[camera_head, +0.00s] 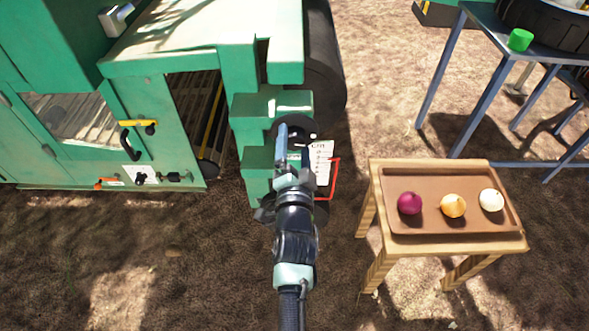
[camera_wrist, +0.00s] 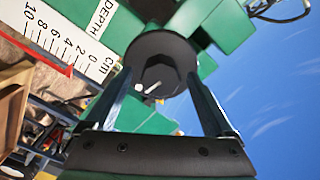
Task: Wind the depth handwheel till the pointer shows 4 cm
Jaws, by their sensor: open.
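The depth handwheel (camera_wrist: 160,52) is a dark round part on the green machine (camera_head: 262,103). In the wrist view it sits between and beyond my fingertips. My gripper (camera_wrist: 157,80) is open, one finger on each side of it; I cannot tell whether they touch it. In the head view my gripper (camera_head: 294,140) covers most of the wheel. A white DEPTH scale in cm (camera_wrist: 62,36), marked 0 to 10, is beside it and also shows in the head view (camera_head: 321,160). A red pointer (camera_wrist: 38,54) runs along the scale, its end near the low numbers; the exact reading is unclear.
A wooden stand (camera_head: 450,248) with a brown tray (camera_head: 428,232) holding a purple, an orange and a white onion is to the right. A blue-grey metal frame (camera_head: 487,100) stands behind it. The machine's green body fills the left. Bare soil lies in front.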

